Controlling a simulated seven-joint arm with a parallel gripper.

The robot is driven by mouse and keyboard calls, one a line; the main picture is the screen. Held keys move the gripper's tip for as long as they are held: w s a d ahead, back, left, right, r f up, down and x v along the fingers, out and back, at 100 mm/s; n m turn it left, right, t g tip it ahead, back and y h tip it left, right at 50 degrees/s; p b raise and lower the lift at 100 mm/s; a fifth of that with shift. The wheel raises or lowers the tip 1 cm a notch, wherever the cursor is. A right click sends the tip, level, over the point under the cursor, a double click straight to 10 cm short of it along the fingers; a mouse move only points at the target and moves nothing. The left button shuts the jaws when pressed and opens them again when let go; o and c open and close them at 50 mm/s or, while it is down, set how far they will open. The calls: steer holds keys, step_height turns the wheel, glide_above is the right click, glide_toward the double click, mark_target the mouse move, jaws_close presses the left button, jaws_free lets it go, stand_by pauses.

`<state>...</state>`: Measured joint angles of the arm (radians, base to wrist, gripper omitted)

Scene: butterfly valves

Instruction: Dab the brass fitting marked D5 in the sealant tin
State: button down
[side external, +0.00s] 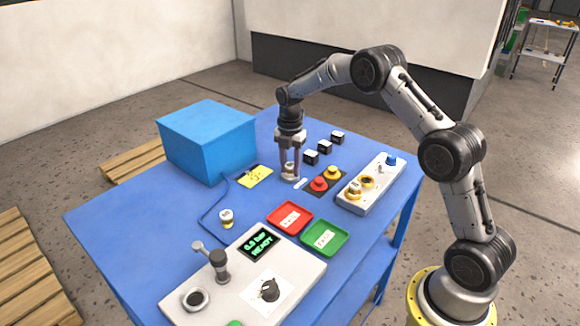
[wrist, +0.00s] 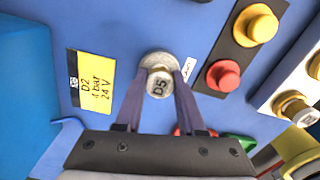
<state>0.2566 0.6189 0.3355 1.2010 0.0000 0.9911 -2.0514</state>
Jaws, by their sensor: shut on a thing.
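The fitting marked D5 (wrist: 158,84) is between the two fingers of my gripper (wrist: 160,92) in the wrist view, with its marked end facing the camera. In the side view my gripper (side external: 290,172) points straight down, shut on the fitting (side external: 289,168), which looks upright and low over the blue table. A round grey, speckled rim (wrist: 157,58) shows around the fitting's far side. I cannot tell whether it is the sealant tin or part of the fitting, nor whether the fitting touches what is below. No other clear tin shows.
Red and yellow buttons (side external: 319,184) stand close right of my gripper, with black cubes (side external: 324,147) behind. A grey rack (side external: 372,186) holds fittings. Red (side external: 290,218) and green (side external: 324,238) trays lie in front. A blue box (side external: 207,140) stands left; another fitting (side external: 226,218) stands front left.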

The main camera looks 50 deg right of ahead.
mark_target(290, 164)
steer(key=shift+r, duration=3.4)
